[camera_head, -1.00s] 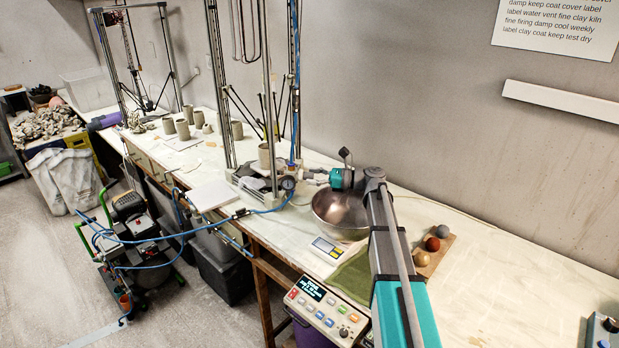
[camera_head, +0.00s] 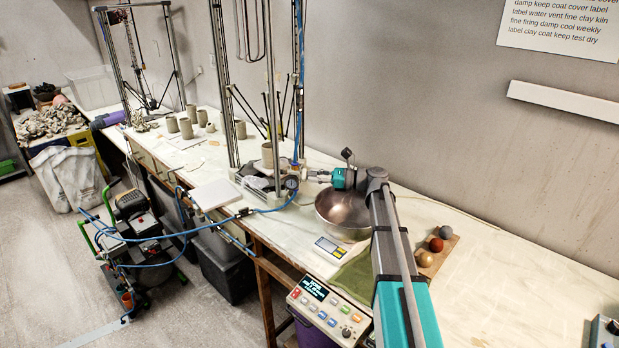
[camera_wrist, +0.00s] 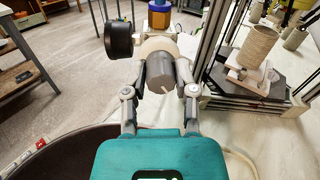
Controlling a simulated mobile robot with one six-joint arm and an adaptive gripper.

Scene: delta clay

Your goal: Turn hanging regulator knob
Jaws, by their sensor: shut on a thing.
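The regulator hangs on the blue air line beside the printer frame. In the wrist view its grey knob (camera_wrist: 161,74), with a pale mark on its end face, sits between the two fingers of my gripper (camera_wrist: 158,82). The fingers are shut on the knob from both sides. The round black gauge (camera_wrist: 119,40) stands left of the knob, and a blue and yellow fitting (camera_wrist: 159,14) is behind it. In the head view my gripper (camera_head: 312,176) reaches left to the regulator, whose gauge (camera_head: 292,183) shows. The knob is small and mostly covered there.
A metal bowl (camera_head: 342,216) stands right under my wrist. The printer frame post (camera_wrist: 207,45) is close right of the knob. A clay cylinder (camera_wrist: 258,47) stands on the printer bed. Blue hose (camera_head: 225,217) runs from the regulator to the compressor (camera_head: 130,238).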

